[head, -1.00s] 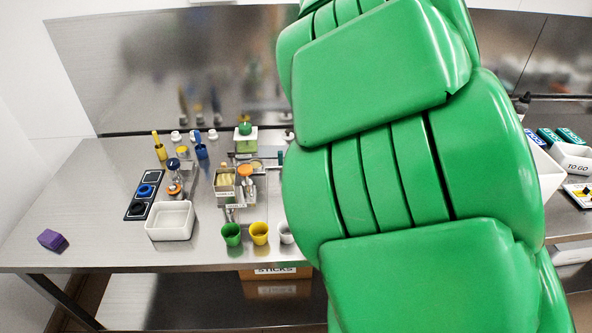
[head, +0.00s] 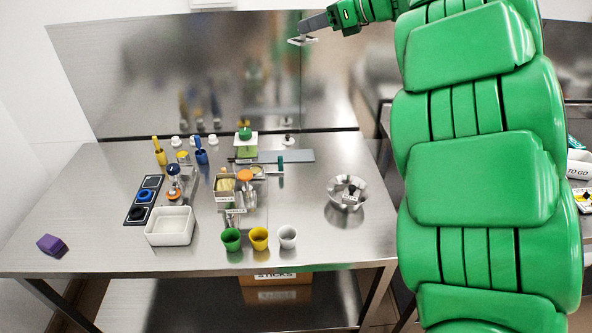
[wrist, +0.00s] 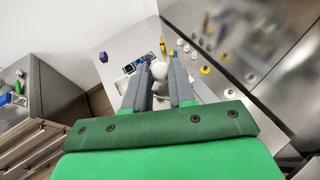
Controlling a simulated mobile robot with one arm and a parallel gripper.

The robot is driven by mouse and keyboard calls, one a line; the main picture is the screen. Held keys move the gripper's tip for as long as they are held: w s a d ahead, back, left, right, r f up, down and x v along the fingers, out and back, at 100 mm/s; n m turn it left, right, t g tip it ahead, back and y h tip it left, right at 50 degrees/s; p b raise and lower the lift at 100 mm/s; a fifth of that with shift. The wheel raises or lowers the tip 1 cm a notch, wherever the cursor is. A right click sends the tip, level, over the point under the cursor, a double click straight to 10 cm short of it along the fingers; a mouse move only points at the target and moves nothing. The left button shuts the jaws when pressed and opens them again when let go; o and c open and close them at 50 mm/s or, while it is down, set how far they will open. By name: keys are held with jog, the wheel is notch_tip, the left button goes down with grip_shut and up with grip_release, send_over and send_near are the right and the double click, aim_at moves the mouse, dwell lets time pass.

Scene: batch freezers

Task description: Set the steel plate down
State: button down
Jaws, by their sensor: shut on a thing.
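My gripper (head: 304,28) is at the top of the head view, high above the back of the steel table (head: 90,220). It is shut on a small, pale metallic piece that I take for the steel plate (head: 302,41). The plate hangs at the fingertips, clear of the table top. In the wrist view my two grey fingers (wrist: 160,84) point away from the camera. A pale surface shows between their tips, but the plate's outline is hard to make out there.
A steel bowl (head: 347,192) stands at the table's right. Green, yellow and white cups (head: 259,238) line the front. A white bin (head: 170,226), a purple block (head: 51,243) and a flat grey board (head: 287,156) also lie there.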

jog(key=shift+s+d+r+n+g, duration=0.25)
jog(key=shift+s+r+n+g, duration=0.15)
jog(key=shift+r, duration=0.2)
notch_tip(320, 180, down, 40)
jog(key=w+f, duration=0.2)
jog(key=w, duration=0.2)
jog(key=w+f, duration=0.3)
jog(key=w, duration=0.1)
jog(key=w+a+f, duration=0.1)
jog(key=w+f, duration=0.2)
jog(key=w, duration=0.1)
jog(key=shift+w+f, duration=0.1)
jog(key=shift+w, duration=0.05)
jog(key=shift+w+a+f, duration=0.1)
jog(key=shift+w+f, duration=0.7)
jog(key=shift+f, duration=1.65)
jog(key=shift+f, duration=0.1)
